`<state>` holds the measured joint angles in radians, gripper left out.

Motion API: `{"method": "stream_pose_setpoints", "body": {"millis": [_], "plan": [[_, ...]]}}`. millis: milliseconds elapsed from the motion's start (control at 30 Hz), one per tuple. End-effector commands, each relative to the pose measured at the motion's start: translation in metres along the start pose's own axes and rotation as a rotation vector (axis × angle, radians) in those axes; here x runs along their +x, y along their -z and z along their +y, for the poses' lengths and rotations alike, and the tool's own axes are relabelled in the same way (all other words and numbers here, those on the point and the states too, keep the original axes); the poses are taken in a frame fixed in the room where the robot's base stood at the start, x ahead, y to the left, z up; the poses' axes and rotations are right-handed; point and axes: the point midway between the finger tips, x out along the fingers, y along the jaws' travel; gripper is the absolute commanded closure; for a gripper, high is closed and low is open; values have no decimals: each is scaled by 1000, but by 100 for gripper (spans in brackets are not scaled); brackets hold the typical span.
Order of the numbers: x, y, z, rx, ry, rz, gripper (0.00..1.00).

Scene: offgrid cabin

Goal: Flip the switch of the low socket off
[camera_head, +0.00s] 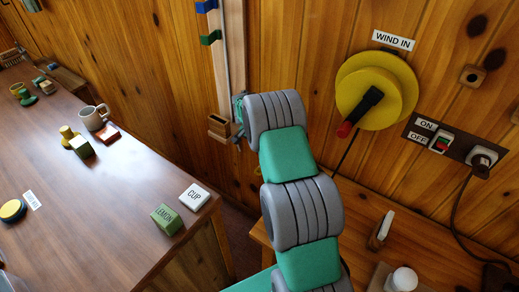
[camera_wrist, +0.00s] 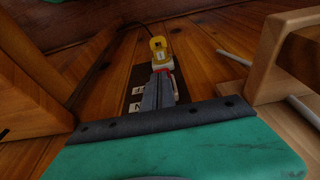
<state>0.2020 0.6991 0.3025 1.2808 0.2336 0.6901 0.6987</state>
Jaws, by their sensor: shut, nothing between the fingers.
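In the wrist view, the low socket's dark plate (camera_wrist: 138,78) is on a plank surface, with white labels (camera_wrist: 137,92) partly covered by my fingers. A yellow plug (camera_wrist: 158,46) sits in its pale outlet. My gripper (camera_wrist: 161,76) is shut and empty, its tips over the plate just short of the outlet. A bit of red shows at the tips, probably the switch; its position and any contact cannot be told. In the head view my arm hides the gripper, and I cannot make out this socket there.
In the wrist view, wooden pieces flank my gripper at left (camera_wrist: 30,95) and right (camera_wrist: 275,50).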

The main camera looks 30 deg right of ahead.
Motion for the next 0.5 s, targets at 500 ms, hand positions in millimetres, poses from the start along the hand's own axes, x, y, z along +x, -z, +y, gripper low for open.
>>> {"method": "stream_pose_setpoints", "body": {"millis": [500], "plan": [[-14,4,0,0,0,0,100]]}}
